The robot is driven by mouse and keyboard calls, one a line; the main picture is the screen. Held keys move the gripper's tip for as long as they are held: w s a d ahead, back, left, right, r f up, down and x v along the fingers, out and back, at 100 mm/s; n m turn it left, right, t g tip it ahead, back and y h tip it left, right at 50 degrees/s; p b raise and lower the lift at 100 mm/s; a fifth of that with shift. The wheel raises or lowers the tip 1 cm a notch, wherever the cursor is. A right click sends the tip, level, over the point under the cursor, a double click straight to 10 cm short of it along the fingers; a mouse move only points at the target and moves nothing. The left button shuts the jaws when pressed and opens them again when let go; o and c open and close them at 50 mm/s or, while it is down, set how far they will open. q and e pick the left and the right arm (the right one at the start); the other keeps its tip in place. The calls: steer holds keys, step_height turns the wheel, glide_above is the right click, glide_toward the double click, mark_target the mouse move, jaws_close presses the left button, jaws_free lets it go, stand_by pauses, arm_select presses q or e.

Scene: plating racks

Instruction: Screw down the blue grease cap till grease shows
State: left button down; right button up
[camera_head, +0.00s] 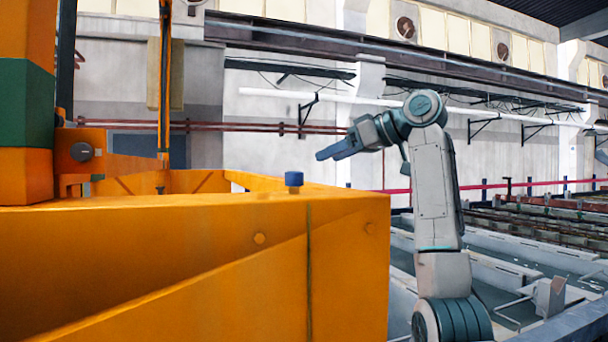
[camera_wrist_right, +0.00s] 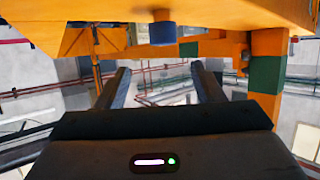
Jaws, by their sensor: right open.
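The blue grease cap (camera_head: 294,179) stands upright on the top face of the orange frame (camera_head: 200,250), near its far edge in the head view. In the right wrist view the scene appears upside down, and the cap (camera_wrist_right: 162,33) hangs from the orange surface at the top, between the lines of the two fingers but beyond their tips. My right gripper (camera_head: 327,152) is open and empty, above and to the right of the cap, apart from it. Its two fingers also show in the wrist view (camera_wrist_right: 163,75). No grease is visible around the cap. My left gripper is out of view.
An orange and green post (camera_head: 26,105) rises at the left of the frame. A thin orange upright (camera_head: 165,90) stands behind it. Tanks with pale rims (camera_head: 500,255) lie at the right, beyond my right arm. The air around the cap is clear.

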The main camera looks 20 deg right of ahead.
mark_target(293, 174)
steer(key=shift+a+f, duration=0.2)
steer(key=shift+a, duration=0.15)
steer(key=p+x, duration=0.5)
steer(key=x, duration=0.4)
steer(key=shift+w+a, duration=0.25)
steer(key=shift+w+a+f+p, duration=0.35)
steer(key=shift+w+f, duration=0.1)
steer(key=c, duration=1)
